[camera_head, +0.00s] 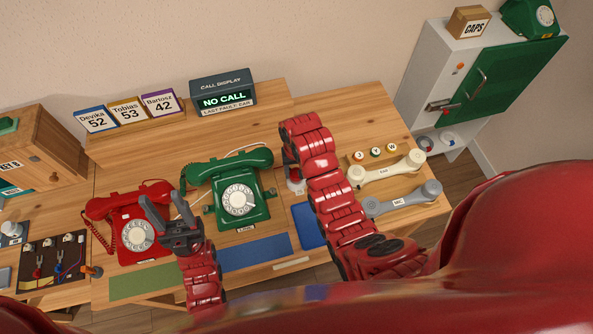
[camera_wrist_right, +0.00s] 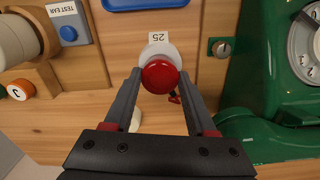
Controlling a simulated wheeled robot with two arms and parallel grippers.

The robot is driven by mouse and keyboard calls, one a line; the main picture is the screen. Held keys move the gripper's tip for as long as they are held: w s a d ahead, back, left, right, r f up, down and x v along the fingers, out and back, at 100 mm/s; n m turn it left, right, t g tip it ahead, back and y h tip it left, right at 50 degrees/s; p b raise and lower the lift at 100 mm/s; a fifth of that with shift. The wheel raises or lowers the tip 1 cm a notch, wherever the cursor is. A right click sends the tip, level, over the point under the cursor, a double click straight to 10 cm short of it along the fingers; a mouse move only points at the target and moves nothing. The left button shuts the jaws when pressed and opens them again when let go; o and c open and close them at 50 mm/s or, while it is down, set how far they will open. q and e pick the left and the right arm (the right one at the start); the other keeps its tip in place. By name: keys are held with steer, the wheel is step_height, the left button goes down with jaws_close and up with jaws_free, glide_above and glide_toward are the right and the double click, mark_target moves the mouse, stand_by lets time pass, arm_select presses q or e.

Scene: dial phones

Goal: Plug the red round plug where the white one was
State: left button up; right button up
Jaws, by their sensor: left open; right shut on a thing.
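The red round plug (camera_wrist_right: 159,76) is between the fingertips of my right gripper (camera_wrist_right: 160,84), which is shut on it. A white round piece (camera_wrist_right: 160,50) shows directly behind the plug, beside a label reading 25 (camera_wrist_right: 161,37); whether plug and piece touch, I cannot tell. In the head view my right gripper (camera_head: 292,172) is mostly hidden by its arm, right of the green phone (camera_head: 237,195). A small white thing (camera_wrist_right: 135,121) is partly hidden behind one finger.
A red phone (camera_head: 137,235) stands at left. The green phone is close beside my right gripper. Two handsets, cream (camera_head: 385,172) and grey (camera_head: 403,200), lie at right. A blue button (camera_wrist_right: 68,34) is nearby. The call display (camera_head: 223,93) reads NO CALL.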

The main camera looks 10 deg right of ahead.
stand_by(0.6)
steer(key=shift+f+b, duration=0.6)
steer(key=shift+f, duration=0.05)
stand_by(0.4)
steer(key=o, duration=1.3)
steer(key=shift+c, duration=0.2)
step_height(320, 180, up, 10)
steer(key=p, duration=0.8)
steer(key=shift+f+p, duration=0.15)
steer(key=shift+p, duration=0.25)
step_height(320, 180, up, 8)
steer(key=shift+f+p, duration=0.15)
steer(key=shift+p, duration=0.3)
